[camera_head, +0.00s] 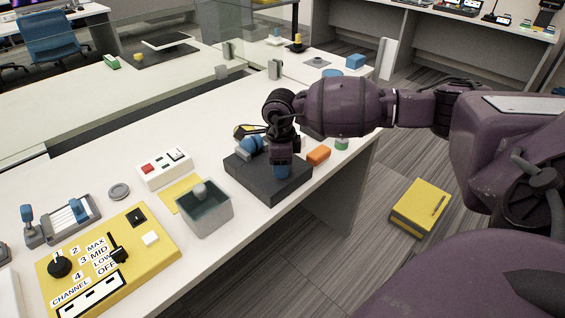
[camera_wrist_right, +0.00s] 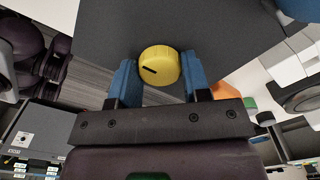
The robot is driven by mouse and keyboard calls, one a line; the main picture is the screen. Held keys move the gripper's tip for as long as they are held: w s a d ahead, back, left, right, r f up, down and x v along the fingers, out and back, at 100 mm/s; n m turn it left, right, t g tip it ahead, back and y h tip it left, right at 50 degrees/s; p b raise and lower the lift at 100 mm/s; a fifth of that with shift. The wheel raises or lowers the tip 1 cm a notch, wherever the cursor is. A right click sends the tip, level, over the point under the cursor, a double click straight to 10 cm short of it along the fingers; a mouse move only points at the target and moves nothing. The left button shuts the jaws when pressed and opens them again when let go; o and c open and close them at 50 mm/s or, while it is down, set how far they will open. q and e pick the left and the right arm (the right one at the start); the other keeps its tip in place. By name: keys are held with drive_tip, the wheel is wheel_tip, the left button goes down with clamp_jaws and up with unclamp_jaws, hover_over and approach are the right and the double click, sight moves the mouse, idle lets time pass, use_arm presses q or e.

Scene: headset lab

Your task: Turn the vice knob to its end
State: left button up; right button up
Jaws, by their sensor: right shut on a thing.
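The vice is a dark grey block (camera_head: 247,178) on the white table in the head view, with blue parts (camera_head: 250,146) on its top behind my gripper. Its grey face (camera_wrist_right: 215,25) fills the upper part of the right wrist view. The vice knob (camera_wrist_right: 159,66) is round and yellow, with a short black mark near its left side. My right gripper (camera_head: 281,172) reaches down at the block's front side. In the wrist view its blue fingers (camera_wrist_right: 158,72) are shut on the knob, one on each side. The knob is hidden in the head view. My left gripper is not in view.
A grey open bin (camera_head: 205,215) stands left of the vice, with a yellow control panel (camera_head: 107,262) further left. An orange block (camera_head: 318,155) lies close to the right of the vice. A yellow case (camera_head: 420,207) is on the floor.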

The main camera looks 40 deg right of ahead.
idle(0.5)
drive_tip(key=o, duration=0.9)
wheel_tip(320, 180, up, 11)
drive_tip(key=shift+f+p, duration=0.1)
drive_tip(key=shift+p, duration=0.85)
